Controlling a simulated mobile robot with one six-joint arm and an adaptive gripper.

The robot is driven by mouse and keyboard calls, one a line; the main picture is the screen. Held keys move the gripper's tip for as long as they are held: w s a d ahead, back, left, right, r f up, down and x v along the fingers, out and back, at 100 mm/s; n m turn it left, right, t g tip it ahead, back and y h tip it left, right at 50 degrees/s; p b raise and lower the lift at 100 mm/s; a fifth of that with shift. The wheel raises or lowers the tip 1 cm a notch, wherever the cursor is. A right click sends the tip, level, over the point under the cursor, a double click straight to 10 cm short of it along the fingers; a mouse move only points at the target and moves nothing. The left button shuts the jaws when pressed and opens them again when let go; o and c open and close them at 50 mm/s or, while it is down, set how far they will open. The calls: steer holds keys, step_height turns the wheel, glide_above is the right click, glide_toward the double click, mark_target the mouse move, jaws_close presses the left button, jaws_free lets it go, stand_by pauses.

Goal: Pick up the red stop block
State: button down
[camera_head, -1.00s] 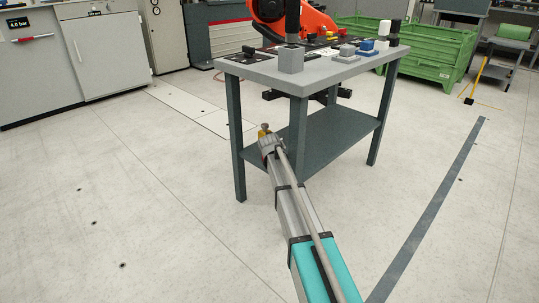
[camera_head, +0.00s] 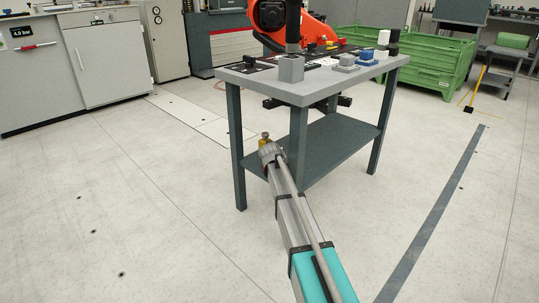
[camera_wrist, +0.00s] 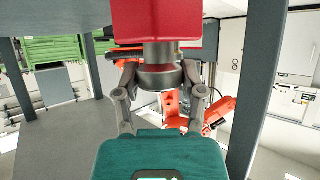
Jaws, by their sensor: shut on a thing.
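The red stop block (camera_wrist: 158,20) is at the top middle of the wrist view, cut off by the picture's edge. A grey round neck and disc sit directly below it. My gripper (camera_wrist: 159,84) has its two grey fingers closed in from both sides on this grey part, below the red body. The fingertips' exact contact is partly hidden. The block does not show in the head view, and neither do my gripper's fingers.
A grey table (camera_head: 270,76) with dark legs and a lower shelf (camera_head: 340,137) carries several small blocks. Table legs flank the gripper in the wrist view. An orange robot arm (camera_head: 317,27) and green crates (camera_head: 425,60) stand behind. The floor to the left is clear.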

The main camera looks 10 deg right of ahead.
steer(key=shift+r, duration=0.15)
steer(key=shift+r+p, duration=1.55)
steer(key=shift+p, duration=0.1)
steer(key=shift+s+r, duration=0.1)
steer(key=shift+r, duration=0.05)
steer(key=s+a, duration=0.2)
steer(key=s, duration=1.5)
steer(key=shift+s+a, duration=0.25)
steer(key=shift+a, duration=0.15)
